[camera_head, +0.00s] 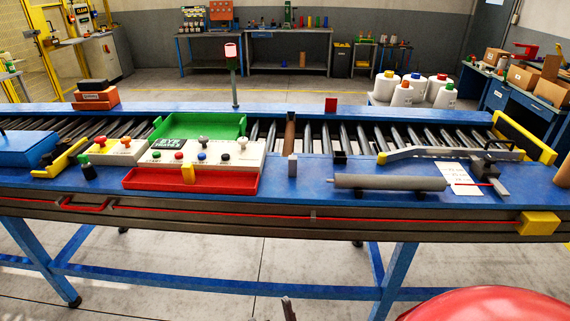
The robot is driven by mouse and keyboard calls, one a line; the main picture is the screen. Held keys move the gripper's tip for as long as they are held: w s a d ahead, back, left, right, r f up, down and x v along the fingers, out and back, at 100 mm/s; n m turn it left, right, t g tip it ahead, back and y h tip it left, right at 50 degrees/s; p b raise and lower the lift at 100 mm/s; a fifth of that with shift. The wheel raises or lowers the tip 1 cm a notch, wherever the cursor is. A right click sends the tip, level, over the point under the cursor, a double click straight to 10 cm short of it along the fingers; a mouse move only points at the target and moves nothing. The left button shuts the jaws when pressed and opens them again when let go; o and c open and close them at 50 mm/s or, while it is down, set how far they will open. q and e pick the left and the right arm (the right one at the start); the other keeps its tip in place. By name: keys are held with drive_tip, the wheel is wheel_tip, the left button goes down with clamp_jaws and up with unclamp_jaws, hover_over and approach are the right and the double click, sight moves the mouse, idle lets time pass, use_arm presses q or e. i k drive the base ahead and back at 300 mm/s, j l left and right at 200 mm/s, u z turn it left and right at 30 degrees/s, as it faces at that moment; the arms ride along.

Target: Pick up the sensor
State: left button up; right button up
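I cannot tell for sure which thing is the sensor. A small grey upright block (292,167) stands on the blue conveyor frame (290,189), just right of the control panel. A small black piece (339,158) sits at the roller edge to its right. A dark device (487,165) on a grey bracket stands farther right, beside a white paper sheet (462,178). A thin grey piece at the bottom edge is too cut off to identify.
The control panel (199,161) has coloured knobs, with a green tray (202,126) behind and a red tray (188,181) in front. A grey cylinder (389,182) lies right of centre. White yarn bobbins (414,88) stand behind. A red rounded shape (490,305) fills the lower right.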

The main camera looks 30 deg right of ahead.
sight(292, 162)
drive_tip(key=z, duration=1.4)
drive_tip(key=i+l+u, duration=0.15)
drive_tip(key=k, duration=0.05)
